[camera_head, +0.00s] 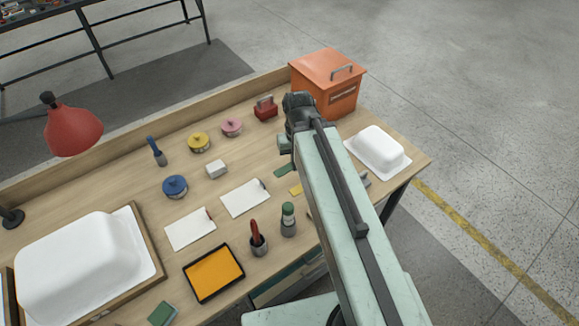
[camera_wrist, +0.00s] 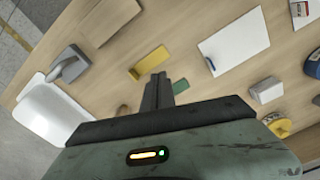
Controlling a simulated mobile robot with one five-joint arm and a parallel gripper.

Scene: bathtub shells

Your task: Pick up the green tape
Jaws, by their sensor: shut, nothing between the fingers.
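A small flat green piece (camera_head: 285,170), which may be the green tape, lies on the wooden workbench just below my gripper (camera_head: 286,146) in the head view. It also shows in the wrist view (camera_wrist: 268,90), right of my gripper's fingers (camera_wrist: 158,82), partly hidden by the gripper body. The fingers are shut and empty, apart from the green piece. A second green block (camera_head: 163,313) lies at the near left edge of the bench in the head view; I cannot tell what it is.
A yellow piece (camera_wrist: 150,62) lies just beyond my fingers, with a grey-handled tool (camera_wrist: 68,64) to the left. An orange toolbox (camera_head: 325,80) stands behind my gripper.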

